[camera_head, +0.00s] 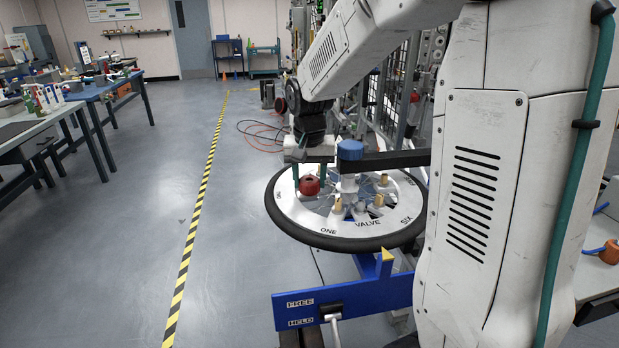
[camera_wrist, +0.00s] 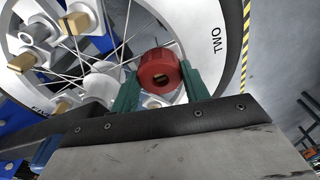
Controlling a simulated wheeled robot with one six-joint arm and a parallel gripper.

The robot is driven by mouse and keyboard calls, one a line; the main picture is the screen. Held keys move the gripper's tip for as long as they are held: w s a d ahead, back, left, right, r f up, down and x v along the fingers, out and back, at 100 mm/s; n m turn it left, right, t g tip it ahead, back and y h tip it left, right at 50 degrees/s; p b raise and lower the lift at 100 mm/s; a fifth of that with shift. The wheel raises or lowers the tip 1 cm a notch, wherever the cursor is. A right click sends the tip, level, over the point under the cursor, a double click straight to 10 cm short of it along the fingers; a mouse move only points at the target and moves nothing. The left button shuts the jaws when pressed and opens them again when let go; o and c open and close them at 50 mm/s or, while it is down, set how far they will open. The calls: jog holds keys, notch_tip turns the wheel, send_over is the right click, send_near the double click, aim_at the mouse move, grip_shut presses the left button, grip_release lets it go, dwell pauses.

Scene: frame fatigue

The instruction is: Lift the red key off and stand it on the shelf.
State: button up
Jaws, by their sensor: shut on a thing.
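The red key (camera_head: 309,187) is a short round red piece with a hole in its top. It shows between two green fingers in the wrist view (camera_wrist: 160,72). My gripper (camera_head: 308,178) is shut on it, over the left part of a spoked wheel (camera_head: 343,228) with a white lettered rim and black tyre. I cannot tell whether the key still touches the parts under it. Pale fittings with brass-coloured square ends (camera_wrist: 75,22) stand among the spokes. A narrow shelf (camera_head: 138,33) hangs on the back wall; I cannot tell if it is the task's shelf.
A blue stand (camera_head: 375,295) with a lever and FREE and HELD labels is below the wheel. A dark bar with a blue knob (camera_head: 350,150) crosses above the wheel. Benches (camera_head: 105,88) line the left. The floor left of the wheel is clear.

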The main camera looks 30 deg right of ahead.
jog(key=shift+r, duration=0.2)
jog(key=shift+r, duration=1.75)
jog(key=shift+r, duration=2)
